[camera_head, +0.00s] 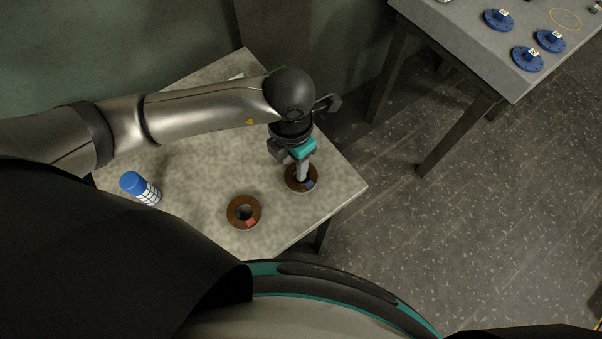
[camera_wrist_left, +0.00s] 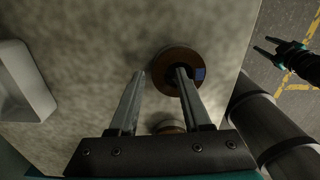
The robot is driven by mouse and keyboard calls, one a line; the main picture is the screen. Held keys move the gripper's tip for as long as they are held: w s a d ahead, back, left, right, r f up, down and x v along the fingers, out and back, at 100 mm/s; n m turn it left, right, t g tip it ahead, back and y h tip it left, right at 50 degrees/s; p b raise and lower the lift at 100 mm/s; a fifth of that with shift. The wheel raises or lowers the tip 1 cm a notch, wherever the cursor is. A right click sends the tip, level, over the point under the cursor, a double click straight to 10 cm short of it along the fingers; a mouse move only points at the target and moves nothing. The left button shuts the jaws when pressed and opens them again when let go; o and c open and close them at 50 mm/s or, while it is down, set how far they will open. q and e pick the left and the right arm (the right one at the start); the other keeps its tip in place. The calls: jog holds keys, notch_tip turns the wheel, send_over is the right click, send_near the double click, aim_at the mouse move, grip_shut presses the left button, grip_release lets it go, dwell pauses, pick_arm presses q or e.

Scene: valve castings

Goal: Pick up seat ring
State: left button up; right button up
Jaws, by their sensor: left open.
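Two brown seat rings lie on the mottled grey table. One, with a blue mark (camera_head: 291,184), is under my left gripper (camera_head: 302,178); it also shows in the left wrist view (camera_wrist_left: 165,80). The other, with a red mark (camera_head: 233,217), lies nearer my body and is partly hidden behind the gripper's palm in the wrist view. My left gripper is open and points down. In the wrist view, one finger overlaps the blue-marked ring's hole and the other is left of its rim. I cannot tell whether they touch it. My right gripper (camera_wrist_left: 264,45) is open and empty, away from the table.
A blue-capped bottle (camera_head: 140,188) lies on the table (camera_head: 200,222) at the left. A white container (camera_wrist_left: 38,95) stands at the left of the wrist view. A second table (camera_head: 470,50) with several blue flanged parts is at the upper right, across open floor.

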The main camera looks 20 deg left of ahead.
pick_arm(q)
jog(key=shift+f, duration=0.15)
grip_shut()
dwell(1.4)
